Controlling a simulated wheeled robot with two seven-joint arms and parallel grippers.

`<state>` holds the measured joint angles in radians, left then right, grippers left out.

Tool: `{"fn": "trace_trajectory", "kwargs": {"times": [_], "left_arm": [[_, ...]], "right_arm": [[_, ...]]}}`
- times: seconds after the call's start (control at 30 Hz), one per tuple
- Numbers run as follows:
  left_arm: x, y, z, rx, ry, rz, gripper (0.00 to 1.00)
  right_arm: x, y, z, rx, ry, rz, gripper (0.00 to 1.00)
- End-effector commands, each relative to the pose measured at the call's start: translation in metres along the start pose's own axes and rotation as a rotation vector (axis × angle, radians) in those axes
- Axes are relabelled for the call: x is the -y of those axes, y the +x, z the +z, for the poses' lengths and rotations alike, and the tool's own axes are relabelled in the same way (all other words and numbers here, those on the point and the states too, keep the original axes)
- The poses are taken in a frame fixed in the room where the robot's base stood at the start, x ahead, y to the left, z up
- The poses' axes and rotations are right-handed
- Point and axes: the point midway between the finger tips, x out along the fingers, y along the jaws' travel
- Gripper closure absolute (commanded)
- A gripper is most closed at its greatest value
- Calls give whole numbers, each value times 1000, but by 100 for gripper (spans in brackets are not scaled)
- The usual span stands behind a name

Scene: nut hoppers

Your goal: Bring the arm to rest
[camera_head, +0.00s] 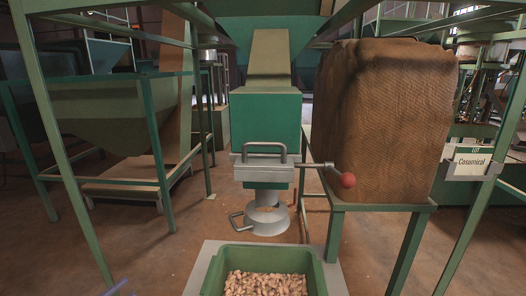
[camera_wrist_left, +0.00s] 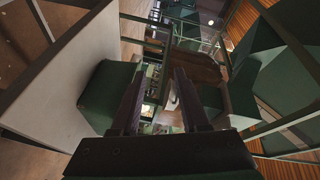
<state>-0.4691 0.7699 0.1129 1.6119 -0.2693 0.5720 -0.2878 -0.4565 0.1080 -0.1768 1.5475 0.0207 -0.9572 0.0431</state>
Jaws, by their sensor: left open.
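My left gripper (camera_wrist_left: 160,88) is open in the left wrist view. Its two dark fingers stand apart with nothing between them. In the head view only a thin bluish sliver shows at the bottom left edge, and I cannot tell for certain which part of my arm it is. The rest of the left arm is out of the head view. My right gripper does not show in either view.
A green bin (camera_head: 212,277) of nuts stands at the bottom centre. Behind it is a green hopper (camera_head: 265,118) with a metal gate and red-knobbed lever (camera_head: 347,180). A brown sack (camera_head: 385,120) sits on a green stand at right. Green posts frame both sides.

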Motion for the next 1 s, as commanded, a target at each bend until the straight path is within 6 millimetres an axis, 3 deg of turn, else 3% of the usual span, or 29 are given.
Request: {"fn": "trace_trajectory", "kwargs": {"times": [0.17,0.27,0.33,0.43,0.5,0.6,0.7,0.83,0.9,1.0], "left_arm": [[-63,-9,41,276,-241,43,55],[-115,-22,58,458,-408,91,55],[-162,-35,63,606,-549,142,55],[-237,-59,52,823,-761,245,55],[-282,-75,34,953,-885,323,55],[-332,-95,1,1100,-1024,432,55],[-370,-112,-35,1222,-1132,541,55],[-406,-131,-87,1356,-1245,686,55],[-388,-144,-93,1370,-1234,694,55],[-382,-160,-97,1370,-1223,698,55]], "right_arm": [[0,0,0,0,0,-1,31],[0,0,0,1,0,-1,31],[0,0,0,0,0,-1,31],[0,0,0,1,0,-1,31],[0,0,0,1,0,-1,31],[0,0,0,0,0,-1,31],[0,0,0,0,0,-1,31],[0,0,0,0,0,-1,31],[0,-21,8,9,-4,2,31],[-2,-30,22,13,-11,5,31]]}}
